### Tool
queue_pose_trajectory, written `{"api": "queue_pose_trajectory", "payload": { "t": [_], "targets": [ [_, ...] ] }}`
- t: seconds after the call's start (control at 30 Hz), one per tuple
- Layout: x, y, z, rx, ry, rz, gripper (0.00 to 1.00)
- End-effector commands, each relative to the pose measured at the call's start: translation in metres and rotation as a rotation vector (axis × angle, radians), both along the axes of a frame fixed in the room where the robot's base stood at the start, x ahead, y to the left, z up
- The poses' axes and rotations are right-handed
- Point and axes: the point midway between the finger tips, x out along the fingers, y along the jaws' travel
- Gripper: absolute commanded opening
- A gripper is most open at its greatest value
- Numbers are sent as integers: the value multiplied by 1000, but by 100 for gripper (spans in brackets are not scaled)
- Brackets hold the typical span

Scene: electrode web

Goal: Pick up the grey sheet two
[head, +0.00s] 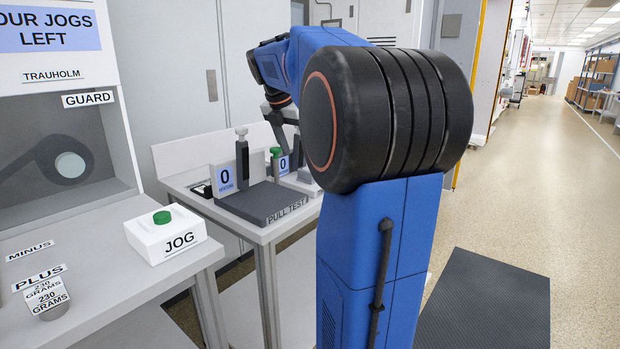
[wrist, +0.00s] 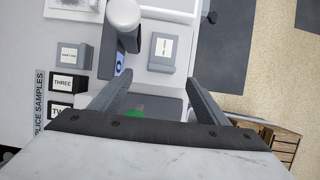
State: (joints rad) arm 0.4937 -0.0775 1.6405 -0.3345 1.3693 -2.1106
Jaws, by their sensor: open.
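I cannot make out the grey sheet two for certain in either view. In the wrist view, a dark block with a white label starting "TW" (wrist: 60,112) stands at the left, partly covered by my gripper's body, below a similar block labelled THREE (wrist: 66,82). My gripper (wrist: 158,82) is open, its two grey fingers spread apart with no sheet seen between them. It is above the pull test bench, right of the labelled blocks. A green knob (wrist: 135,112) shows between the fingers. In the head view my arm reaches over the bench and hides part of it.
The pull test fixture (head: 268,203) has upright posts and displays reading 0. At the left stands a bench with a green JOG button (head: 162,217), a guarded machine and a stacked 230 grams weight (head: 47,297). Open floor (head: 540,200) lies to the right.

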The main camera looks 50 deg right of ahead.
Motion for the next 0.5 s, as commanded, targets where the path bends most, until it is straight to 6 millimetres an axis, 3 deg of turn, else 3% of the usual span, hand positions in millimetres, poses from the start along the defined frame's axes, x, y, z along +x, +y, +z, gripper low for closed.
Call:
{"api": "queue_pose_trajectory", "payload": {
  "t": [0.33, 0.5],
  "targets": [
    [-1, -10, -24, 1, 2, -2, 69],
    [-3, -20, -46, 2, 3, -2, 69]
  ]
}}
